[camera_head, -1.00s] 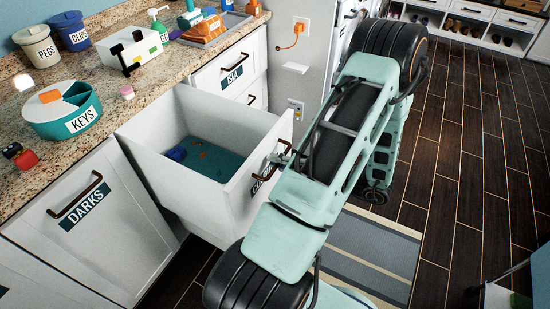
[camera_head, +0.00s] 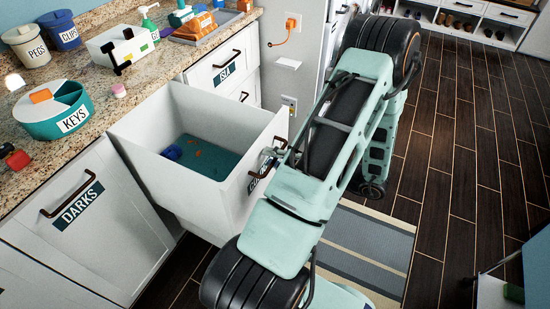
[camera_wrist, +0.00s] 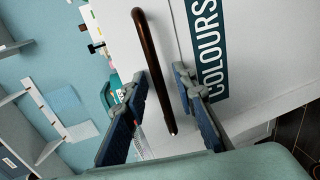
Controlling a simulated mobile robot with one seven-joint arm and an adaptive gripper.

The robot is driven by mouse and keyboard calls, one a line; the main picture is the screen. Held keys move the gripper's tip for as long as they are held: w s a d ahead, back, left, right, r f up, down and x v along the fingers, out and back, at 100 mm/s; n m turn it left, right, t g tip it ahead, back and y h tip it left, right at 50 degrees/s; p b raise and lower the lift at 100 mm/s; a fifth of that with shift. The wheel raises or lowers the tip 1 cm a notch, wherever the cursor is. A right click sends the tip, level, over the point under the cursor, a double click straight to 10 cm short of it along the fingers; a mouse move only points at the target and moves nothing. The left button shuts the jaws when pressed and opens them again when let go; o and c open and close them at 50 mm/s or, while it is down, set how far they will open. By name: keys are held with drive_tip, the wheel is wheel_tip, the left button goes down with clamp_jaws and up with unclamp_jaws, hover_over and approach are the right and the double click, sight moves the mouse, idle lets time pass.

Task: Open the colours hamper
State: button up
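The colours hamper (camera_head: 234,182) is a white pull-out bin in the counter front, standing well out and open at the top. Its teal bottom shows inside, with a blue item (camera_head: 172,152) and small orange bits on it. In the wrist view its white front carries a teal COLOURS label (camera_wrist: 207,45) and a dark bronze bar handle (camera_wrist: 153,72). My gripper (camera_wrist: 162,76) has one blue-padded finger on each side of the handle, with gaps showing between pads and bar. In the head view, my gripper (camera_head: 272,156) is at the handle, partly hidden by my arm.
The DARKS hamper (camera_head: 95,225) is closed at left. Drawers (camera_head: 222,68) are closed beyond the open bin. The counter above holds a KEYS pot (camera_head: 50,126), tubs and a caddy. A striped rug (camera_head: 365,245) and dark floor lie at right.

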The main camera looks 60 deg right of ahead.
drive_tip(key=v, duration=1.2)
idle(0.3)
